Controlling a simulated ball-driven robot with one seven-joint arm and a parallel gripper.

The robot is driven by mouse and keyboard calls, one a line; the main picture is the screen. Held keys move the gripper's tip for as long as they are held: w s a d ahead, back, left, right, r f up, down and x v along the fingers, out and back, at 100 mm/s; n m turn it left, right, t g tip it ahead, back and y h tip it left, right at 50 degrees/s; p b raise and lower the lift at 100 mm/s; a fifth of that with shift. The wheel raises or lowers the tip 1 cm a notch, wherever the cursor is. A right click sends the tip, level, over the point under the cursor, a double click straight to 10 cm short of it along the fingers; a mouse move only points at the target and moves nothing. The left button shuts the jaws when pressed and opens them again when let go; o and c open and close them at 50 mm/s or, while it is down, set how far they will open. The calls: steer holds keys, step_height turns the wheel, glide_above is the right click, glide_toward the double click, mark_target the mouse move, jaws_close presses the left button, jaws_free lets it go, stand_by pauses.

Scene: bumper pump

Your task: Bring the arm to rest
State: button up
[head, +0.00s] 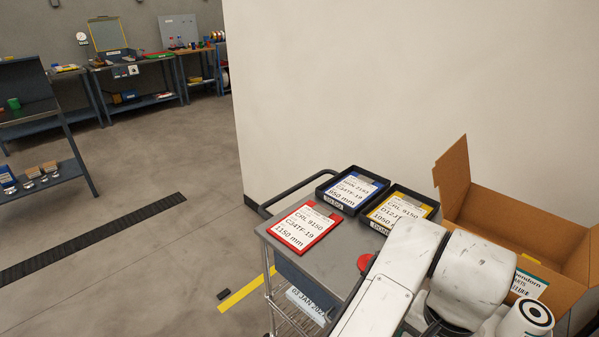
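My white arm (405,270) reaches in from the bottom edge and bends at the lower right, in front of a grey cart (318,255). It hides part of the cart's right side. My gripper is not visible in the head view, so I cannot see whether it holds anything. A red disc-shaped thing (365,262) shows right beside the arm, at the cart's right side.
A red card (304,230) lies on the cart top. Black trays hold a blue card (353,189) and a yellow card (402,209). An open cardboard box (520,225) stands right, close to the arm. A pale wall (400,80) rises behind. Floor (150,250) is mostly clear left.

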steer(key=s+d+f+n+t+h, duration=0.1)
steer(key=d+n+t+h, duration=0.1)
steer(key=d, duration=0.7)
steer(key=d+f+n+t+h, duration=0.1)
steer(key=d+f+n+h, duration=0.15)
steer(key=d, duration=0.65)
steer(key=s+a+f+n+g+y, duration=0.1)
steer(key=s+a+f+n+y, duration=0.1)
steer(key=s+a+f, duration=0.3)
steer(key=s+a+f+n+g+y, duration=0.1)
steer(key=s+a+f+n+y, duration=0.1)
steer(key=s+a+f, duration=0.3)
steer(key=s+f, duration=0.4)
steer(key=s, duration=0.3)
steer(key=shift+s+a, duration=0.3)
steer(key=shift+f+y, duration=0.1)
steer(key=shift+y, duration=0.15)
